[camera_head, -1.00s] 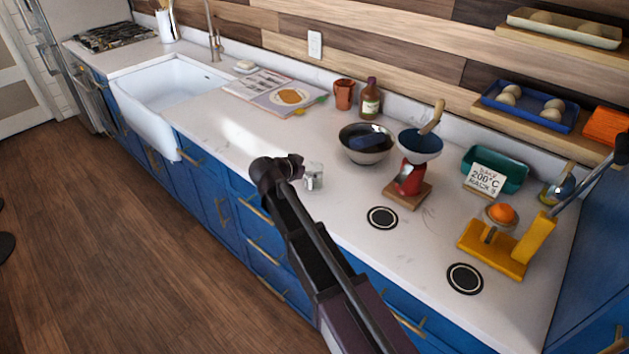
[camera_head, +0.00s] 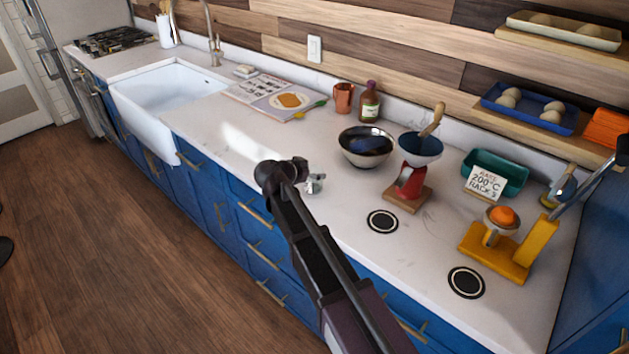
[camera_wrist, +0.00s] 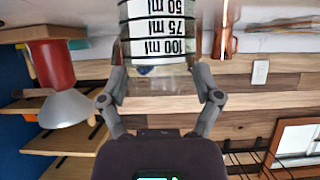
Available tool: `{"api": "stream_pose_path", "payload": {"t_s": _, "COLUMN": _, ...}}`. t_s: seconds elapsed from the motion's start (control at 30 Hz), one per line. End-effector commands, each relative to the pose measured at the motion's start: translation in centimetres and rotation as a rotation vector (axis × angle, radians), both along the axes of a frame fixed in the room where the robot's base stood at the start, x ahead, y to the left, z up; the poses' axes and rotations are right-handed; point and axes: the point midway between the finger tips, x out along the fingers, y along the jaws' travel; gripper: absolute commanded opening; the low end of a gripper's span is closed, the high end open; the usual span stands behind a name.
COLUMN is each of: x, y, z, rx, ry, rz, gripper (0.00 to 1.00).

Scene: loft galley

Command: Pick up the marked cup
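The marked cup (camera_wrist: 160,28) is clear with dark bands reading 50, 75 and 100 ml. It appears upside down at the top middle of the wrist view, between the two fingers of my gripper (camera_wrist: 168,55). The fingers are spread, with a gap showing on the cup's right side; contact on its left side is unclear. In the head view, the cup (camera_head: 316,185) stands on the counter just right of my gripper (camera_head: 298,172), which partly hides it.
A dark bowl (camera_head: 367,148), a red scale with a blue bowl (camera_head: 412,182) and a copper mug (camera_head: 343,98) stand beyond the cup. Two round dark discs (camera_head: 383,221) lie to the right. The counter (camera_head: 215,130) left of the cup is clear.

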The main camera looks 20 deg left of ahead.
Motion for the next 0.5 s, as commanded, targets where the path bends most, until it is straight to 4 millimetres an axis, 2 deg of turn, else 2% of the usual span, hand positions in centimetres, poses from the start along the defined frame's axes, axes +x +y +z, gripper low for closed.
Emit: {"api": "stream_pose_path", "payload": {"t_s": 0.5, "x": -0.04, "y": 0.03, "z": 0.33, "rx": 0.000, "ry": 0.001, "rz": 0.000, "gripper": 0.34}}
